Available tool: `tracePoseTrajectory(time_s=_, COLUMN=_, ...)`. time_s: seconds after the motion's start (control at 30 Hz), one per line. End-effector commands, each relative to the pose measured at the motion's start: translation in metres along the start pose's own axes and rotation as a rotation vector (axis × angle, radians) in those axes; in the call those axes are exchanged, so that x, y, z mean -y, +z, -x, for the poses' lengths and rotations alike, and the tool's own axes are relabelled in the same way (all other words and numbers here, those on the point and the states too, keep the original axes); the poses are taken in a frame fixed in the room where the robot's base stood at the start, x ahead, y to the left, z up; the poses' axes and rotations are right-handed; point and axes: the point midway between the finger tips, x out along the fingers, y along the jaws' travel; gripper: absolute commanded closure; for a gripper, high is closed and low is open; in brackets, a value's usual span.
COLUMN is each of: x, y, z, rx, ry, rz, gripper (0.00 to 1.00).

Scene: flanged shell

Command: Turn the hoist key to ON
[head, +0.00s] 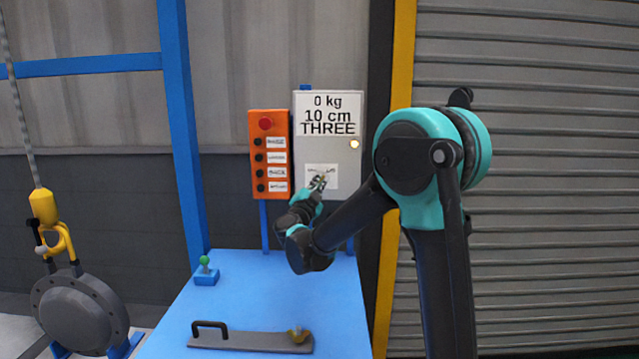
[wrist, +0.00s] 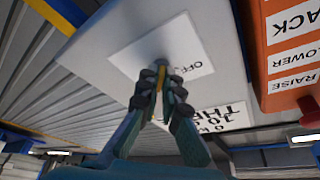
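The hoist key switch sits on a white label plate (head: 331,171) low on the grey control box (head: 343,150). In the wrist view the label plate (wrist: 195,62) reads "OFF" on one side; the rest of its lettering is hidden. My gripper (head: 319,182) is at the label plate, with its fingers close together around the switch spot. In the wrist view the fingertips of my gripper (wrist: 162,76) meet near a small yellowish piece, likely the key (wrist: 176,79), mostly hidden between them. Whether they grip it firmly is hard to see.
An orange button panel (head: 268,155) with a red button stands just left of the box. Below is a blue table (head: 240,290) with a green-knobbed lever (head: 205,271) and a grey handled plate (head: 250,341). A hook and round grey flanged part (head: 80,310) are at left.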

Motion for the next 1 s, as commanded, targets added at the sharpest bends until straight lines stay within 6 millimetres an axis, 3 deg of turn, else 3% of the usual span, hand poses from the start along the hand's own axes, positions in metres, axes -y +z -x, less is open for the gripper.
tracePoseTrajectory(time_s=0.07, x=0.0, y=0.0, z=-0.001, rx=-0.001, ry=0.0, rz=0.001, gripper=1.0)
tracePoseTrajectory(time_s=0.27, x=0.0, y=0.0, z=-0.001, rx=-0.001, ry=0.0, rz=0.001, gripper=0.74)
tracePoseTrajectory(time_s=0.63, x=0.0, y=0.0, z=0.004, rx=0.0, ry=-0.001, rz=0.001, gripper=0.74)
tracePoseTrajectory(time_s=0.77, x=0.001, y=0.001, z=0.019, rx=0.001, ry=-0.002, rz=0.0, gripper=0.74)
tracePoseTrajectory(time_s=1.0, x=0.001, y=0.001, z=0.068, rx=0.003, ry=-0.003, rz=-0.001, gripper=0.74)
